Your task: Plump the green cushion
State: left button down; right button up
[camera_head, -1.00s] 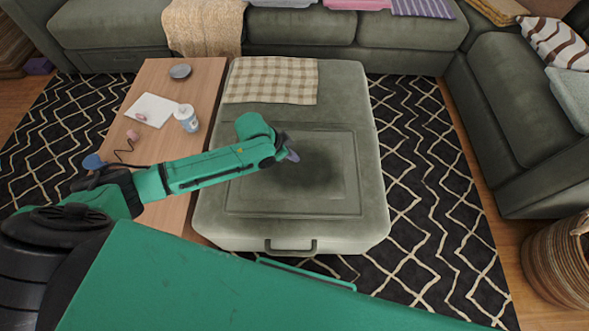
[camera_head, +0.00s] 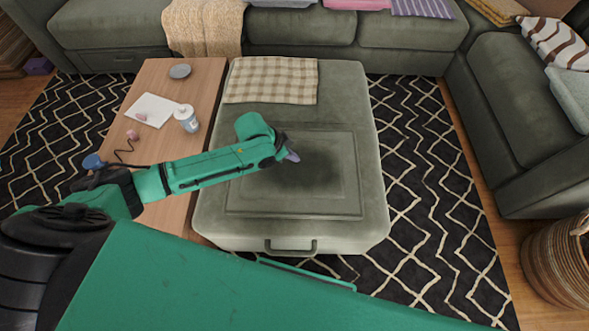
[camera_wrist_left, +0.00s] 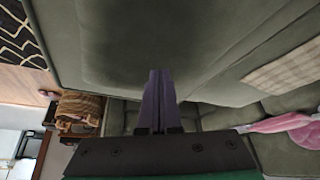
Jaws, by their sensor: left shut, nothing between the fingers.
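The green cushion (camera_head: 335,205) is the broad padded top of a low ottoman in the middle of the head view. It has a rectangular seam pattern and a dark shaded patch at its centre. Its green surface also fills the upper part of the left wrist view (camera_wrist_left: 130,45). My left gripper (camera_head: 292,156) is over the cushion, at the left edge of the dark patch. Its purple-grey fingers (camera_wrist_left: 158,85) are together and empty. I cannot tell whether the tips touch the surface. My right gripper is not in view.
A checkered cloth (camera_head: 272,80) lies on the ottoman's far end. A wooden table (camera_head: 195,80) stands left, holding a white bottle (camera_head: 187,120), a white sheet (camera_head: 155,108) and a grey dish (camera_head: 180,71). Sofas stand behind and right.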

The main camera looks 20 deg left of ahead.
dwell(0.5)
pick_arm(q)
jog(key=shift+f+b, duration=0.4)
jog(key=shift+f, duration=0.35)
jog(key=shift+s+f+p, duration=0.1)
jog(key=shift+s+p, duration=0.05)
jog(key=shift+p, duration=0.15)
dwell(0.5)
jog(key=shift+r+p, duration=0.85)
jog(key=shift+p, duration=0.2)
jog(key=shift+f, duration=0.2)
jog(key=shift+f+b, duration=0.55)
